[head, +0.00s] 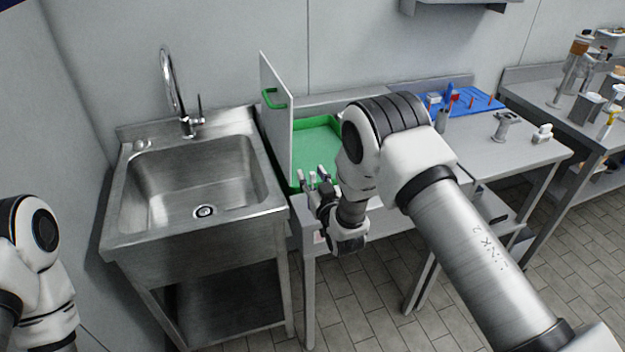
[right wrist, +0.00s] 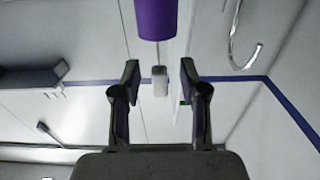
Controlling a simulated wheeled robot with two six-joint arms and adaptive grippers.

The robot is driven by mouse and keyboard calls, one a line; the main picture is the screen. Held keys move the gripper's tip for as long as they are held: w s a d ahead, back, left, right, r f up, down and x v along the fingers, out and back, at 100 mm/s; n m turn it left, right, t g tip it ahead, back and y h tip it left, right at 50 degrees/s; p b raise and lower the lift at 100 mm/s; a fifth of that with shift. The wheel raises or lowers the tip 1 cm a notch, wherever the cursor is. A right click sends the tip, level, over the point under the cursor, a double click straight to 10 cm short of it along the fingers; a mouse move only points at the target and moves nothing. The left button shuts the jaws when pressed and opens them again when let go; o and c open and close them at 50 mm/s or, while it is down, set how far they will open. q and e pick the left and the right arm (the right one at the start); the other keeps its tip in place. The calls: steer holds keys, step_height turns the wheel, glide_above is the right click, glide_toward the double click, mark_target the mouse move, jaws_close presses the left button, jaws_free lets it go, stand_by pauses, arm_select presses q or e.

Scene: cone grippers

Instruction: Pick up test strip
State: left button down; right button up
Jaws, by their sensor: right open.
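I cannot make out a test strip for certain in either view. My right gripper (head: 313,177) is at the front of a green-lined box (head: 317,140), beside its upright white door panel. Its fingers point toward the box. In the right wrist view the gripper (right wrist: 160,72) has its two fingers spread apart, with nothing held between them. A small pale block (right wrist: 160,88) shows beyond the gap; I cannot tell what it is. A purple cylinder (right wrist: 156,18) hangs into the top of that view. My left gripper is out of view.
The white panel (head: 276,112) with a green handle (head: 272,98) stands up left of the gripper. A steel sink (head: 200,165) with a tall tap is further left. A blue mat (head: 472,102) with small items lies on the table at the right. Bottles stand on the far right bench.

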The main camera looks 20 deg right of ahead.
steer(key=shift+w+f, duration=0.1)
steer(key=shift+s, duration=0.2)
steer(key=c, duration=0.8)
steer(key=shift+w, duration=0.1)
step_height(320, 180, up, 10)
steer(key=shift+r+b, duration=0.1)
steer(key=shift+b, duration=0.95)
